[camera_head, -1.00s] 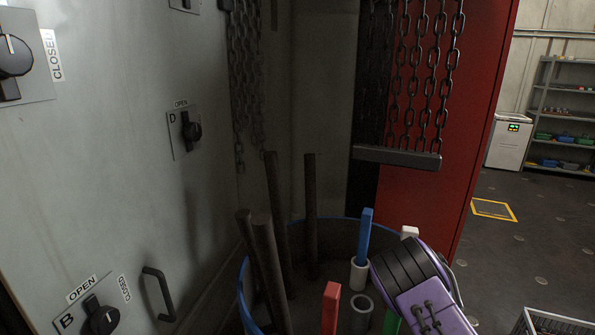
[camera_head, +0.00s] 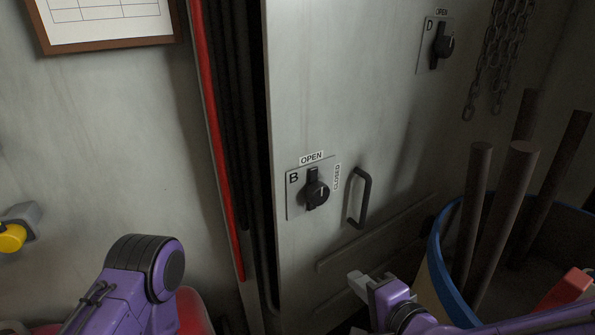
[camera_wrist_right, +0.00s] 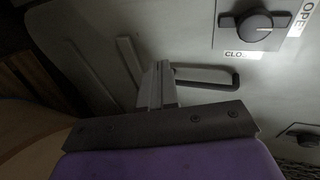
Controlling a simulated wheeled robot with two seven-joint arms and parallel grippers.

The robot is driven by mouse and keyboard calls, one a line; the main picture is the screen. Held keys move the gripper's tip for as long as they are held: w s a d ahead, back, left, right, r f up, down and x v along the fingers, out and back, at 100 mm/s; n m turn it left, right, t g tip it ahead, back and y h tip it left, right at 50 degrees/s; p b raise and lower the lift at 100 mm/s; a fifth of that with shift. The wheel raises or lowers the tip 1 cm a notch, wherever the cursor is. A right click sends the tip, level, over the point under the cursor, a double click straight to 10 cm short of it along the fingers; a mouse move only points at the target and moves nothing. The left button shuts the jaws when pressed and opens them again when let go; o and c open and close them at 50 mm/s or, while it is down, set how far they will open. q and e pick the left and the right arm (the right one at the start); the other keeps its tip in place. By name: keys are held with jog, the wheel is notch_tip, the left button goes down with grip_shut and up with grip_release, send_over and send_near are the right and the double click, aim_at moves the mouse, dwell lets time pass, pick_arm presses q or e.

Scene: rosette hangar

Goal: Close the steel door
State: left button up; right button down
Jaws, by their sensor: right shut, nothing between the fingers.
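The grey steel door (camera_head: 320,105) fills the middle of the head view. A dark gap shows between its left edge and the red-edged frame (camera_head: 218,150), so it stands open. Its black bar handle (camera_head: 366,200) is right of knob B (camera_head: 317,192), whose pointer is up at OPEN. Knob D (camera_head: 441,47) is higher up. My right gripper (camera_head: 360,285) is shut and empty, below the handle. In the right wrist view the closed fingers (camera_wrist_right: 157,85) are close to the handle (camera_wrist_right: 237,78); contact cannot be told. My left gripper is out of view.
A blue-rimmed drum (camera_head: 436,265) with several dark rods (camera_head: 480,215) stands at the right, close to my right arm. Chains (camera_head: 505,55) hang at the upper right. A framed sheet (camera_head: 105,20) hangs on the left wall. A yellow knob (camera_head: 11,238) is at the far left.

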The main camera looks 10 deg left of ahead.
jog(key=s+a+r+n+t+y, duration=0.1)
jog(key=a+r+y, duration=0.1)
jog(key=r, duration=0.7)
jog(key=s+a+r+t+y, duration=0.1)
jog(key=a+r+y, duration=0.1)
jog(key=r, duration=0.6)
jog(key=p, duration=0.4)
send_near(286, 166)
jog(key=shift+y, duration=0.3)
jog(key=x, duration=0.6)
jog(key=shift+w+a+f, duration=0.15)
jog(key=shift+w+a, duration=0.15)
jog(key=shift+w, duration=0.15)
